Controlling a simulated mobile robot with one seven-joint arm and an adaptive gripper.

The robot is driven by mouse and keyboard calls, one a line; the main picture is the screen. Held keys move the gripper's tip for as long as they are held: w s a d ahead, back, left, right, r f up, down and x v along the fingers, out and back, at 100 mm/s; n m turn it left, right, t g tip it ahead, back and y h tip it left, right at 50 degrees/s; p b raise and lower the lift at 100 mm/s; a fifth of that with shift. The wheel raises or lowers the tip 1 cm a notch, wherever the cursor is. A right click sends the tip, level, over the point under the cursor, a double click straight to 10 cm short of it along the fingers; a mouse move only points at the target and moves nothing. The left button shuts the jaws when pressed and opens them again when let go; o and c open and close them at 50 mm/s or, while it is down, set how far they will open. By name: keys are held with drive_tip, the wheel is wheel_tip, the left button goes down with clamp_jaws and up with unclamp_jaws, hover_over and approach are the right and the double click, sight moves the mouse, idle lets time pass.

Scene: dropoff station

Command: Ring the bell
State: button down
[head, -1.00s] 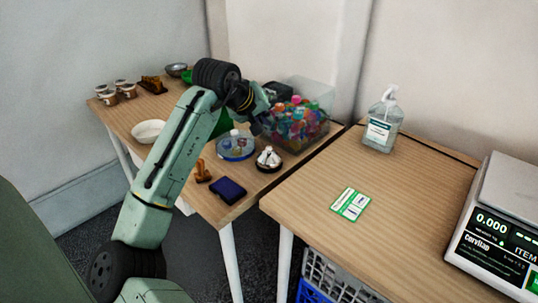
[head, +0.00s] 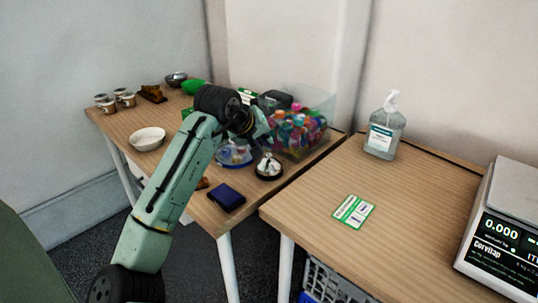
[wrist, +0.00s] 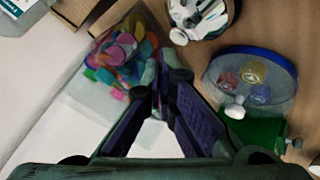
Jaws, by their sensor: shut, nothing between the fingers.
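The bell (head: 268,167) is a silver dome on a dark round base, upright near the right edge of the left table. In the wrist view the bell (wrist: 200,14) shows at the top, partly cut off by the frame edge. My gripper (wrist: 163,72) is shut and empty, and its fingers point toward the area between the bell and the bin of colourful items. In the head view my gripper (head: 260,128) hangs above and behind the bell, apart from it. Its fingertips are hard to make out there.
A clear bin (head: 305,130) of colourful items stands behind the bell. A blue-rimmed clear dish (wrist: 250,78) is beside it. A dark blue pad (head: 227,197) lies in front. A pump bottle (head: 384,130), a card (head: 353,211) and a scale (head: 500,235) are on the right table.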

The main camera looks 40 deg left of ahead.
drive_tip(key=shift+f, duration=0.2)
idle(0.7)
drive_tip(key=shift+f, duration=0.25)
drive_tip(key=shift+f, duration=0.5)
idle(0.9)
drive_tip(key=shift+r, duration=0.15)
drive_tip(key=shift+r+p, duration=0.65)
drive_tip(key=shift+r, duration=0.15)
wheel_tip(320, 180, up, 5)
drive_tip(key=p, duration=0.4)
idle(0.7)
